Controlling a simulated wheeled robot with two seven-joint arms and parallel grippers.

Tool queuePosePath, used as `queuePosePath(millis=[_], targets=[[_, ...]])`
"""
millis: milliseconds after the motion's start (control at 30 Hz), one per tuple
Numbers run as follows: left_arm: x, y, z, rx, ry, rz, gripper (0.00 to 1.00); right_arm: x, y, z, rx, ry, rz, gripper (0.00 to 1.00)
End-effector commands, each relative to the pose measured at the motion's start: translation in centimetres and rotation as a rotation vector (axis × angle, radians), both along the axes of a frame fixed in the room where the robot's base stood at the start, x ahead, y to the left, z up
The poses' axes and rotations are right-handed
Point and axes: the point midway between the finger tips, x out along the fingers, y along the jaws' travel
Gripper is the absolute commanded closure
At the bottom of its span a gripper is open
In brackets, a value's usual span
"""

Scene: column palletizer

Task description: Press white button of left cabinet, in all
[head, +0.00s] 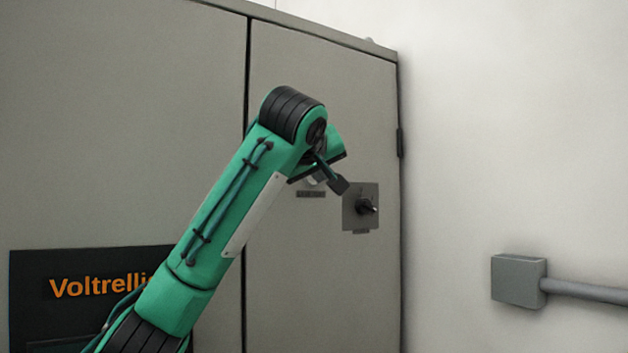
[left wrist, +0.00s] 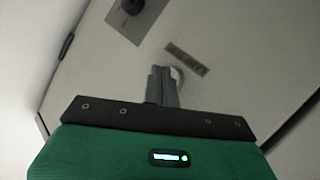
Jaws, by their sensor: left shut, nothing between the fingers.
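The grey cabinet (head: 325,85) has a white button, which shows in the left wrist view (left wrist: 178,76) as a pale round edge partly hidden behind my fingers. A small dark label (head: 311,194) sits by the button; it also shows in the left wrist view (left wrist: 186,59). My left gripper (left wrist: 161,72) is shut and empty, its fingertips right in front of the button. I cannot tell whether they touch it. In the head view my green left arm and wrist hide most of this gripper. My right gripper is in neither view.
A black rotary switch (head: 367,207) on a grey plate (head: 352,195) is close to the right of the button. A dark "Voltrellis" panel (head: 30,280) is at lower left. A grey box with a conduit (head: 518,281) is on the right wall.

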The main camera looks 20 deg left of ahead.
Motion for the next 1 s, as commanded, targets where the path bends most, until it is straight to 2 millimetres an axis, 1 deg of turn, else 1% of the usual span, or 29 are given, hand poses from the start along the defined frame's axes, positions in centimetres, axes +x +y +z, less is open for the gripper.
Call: queuePosePath(millis=[100, 400, 533, 1000], targets=[[-0.3, -0.5, -0.1, 0.000, 0.001, -0.002, 1.00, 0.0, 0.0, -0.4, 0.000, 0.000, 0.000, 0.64], [-0.4, -0.5, 0.0, 0.000, 0.001, -0.002, 1.00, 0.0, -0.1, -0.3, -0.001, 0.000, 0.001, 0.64], [-0.6, -0.9, -0.1, 0.001, -0.001, -0.002, 1.00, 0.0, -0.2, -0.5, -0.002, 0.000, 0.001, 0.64], [-3.3, -4.2, -0.2, 0.000, 0.001, -0.002, 1.00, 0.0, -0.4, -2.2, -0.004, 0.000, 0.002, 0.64]])
